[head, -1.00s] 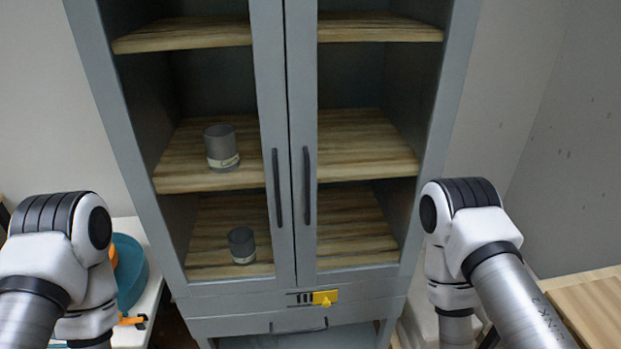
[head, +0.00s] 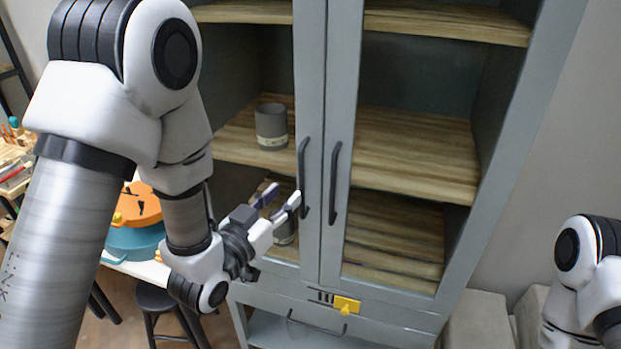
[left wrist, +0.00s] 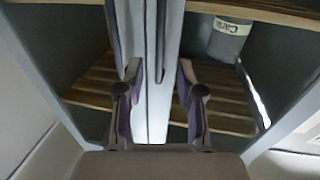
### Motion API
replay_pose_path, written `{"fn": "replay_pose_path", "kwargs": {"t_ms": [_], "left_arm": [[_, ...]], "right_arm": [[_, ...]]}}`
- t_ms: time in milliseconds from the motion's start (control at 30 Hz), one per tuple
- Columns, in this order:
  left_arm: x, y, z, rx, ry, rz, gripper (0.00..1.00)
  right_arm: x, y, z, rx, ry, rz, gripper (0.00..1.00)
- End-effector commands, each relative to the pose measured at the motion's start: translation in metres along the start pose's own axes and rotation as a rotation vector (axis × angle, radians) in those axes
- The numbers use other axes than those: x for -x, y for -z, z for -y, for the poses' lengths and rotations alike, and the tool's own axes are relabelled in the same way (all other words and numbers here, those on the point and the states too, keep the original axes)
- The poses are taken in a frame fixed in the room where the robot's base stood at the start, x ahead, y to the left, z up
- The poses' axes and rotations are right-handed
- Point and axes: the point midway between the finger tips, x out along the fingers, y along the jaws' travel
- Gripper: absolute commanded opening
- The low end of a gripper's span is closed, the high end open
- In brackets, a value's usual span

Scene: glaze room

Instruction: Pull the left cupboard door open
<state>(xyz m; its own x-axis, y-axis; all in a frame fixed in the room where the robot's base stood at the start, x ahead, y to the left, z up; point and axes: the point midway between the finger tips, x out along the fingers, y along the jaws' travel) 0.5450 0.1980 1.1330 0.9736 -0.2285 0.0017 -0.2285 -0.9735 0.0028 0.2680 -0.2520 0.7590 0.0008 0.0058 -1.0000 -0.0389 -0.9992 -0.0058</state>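The left cupboard door (head: 311,90) is a grey frame with a see-through middle, and it looks closed against the right door (head: 343,85). Its dark vertical handle (head: 303,178) is near its inner edge. My left gripper (head: 285,197) is in front of the door, its fingertips close to the lower end of that handle. In the left wrist view, the open left gripper (left wrist: 158,72) faces the door stiles (left wrist: 158,105). My right gripper is out of view.
A second cup (head: 284,232) is partly hidden by my gripper. A yellow latch (head: 346,305) is below the doors. A stool (head: 158,300) stands lower left.

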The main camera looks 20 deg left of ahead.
Motion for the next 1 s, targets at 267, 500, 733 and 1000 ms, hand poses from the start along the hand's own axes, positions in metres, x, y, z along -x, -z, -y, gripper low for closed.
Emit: {"fn": "replay_pose_path", "kwargs": {"t_ms": [267,500,733,1000], "left_arm": [[-0.044,0.005,-0.001,-0.003,-0.002,-0.002,0.37],[-0.075,0.002,0.0,-0.001,-0.001,-0.001,0.37],[-0.077,0.0,0.0,0.0,0.0,0.0,0.37],[-0.077,0.0,0.0,-0.001,0.0,0.0,0.0]], "right_arm": [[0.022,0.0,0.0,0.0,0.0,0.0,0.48],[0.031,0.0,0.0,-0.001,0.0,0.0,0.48],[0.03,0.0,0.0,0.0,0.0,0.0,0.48],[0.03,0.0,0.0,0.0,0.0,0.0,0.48]]}}
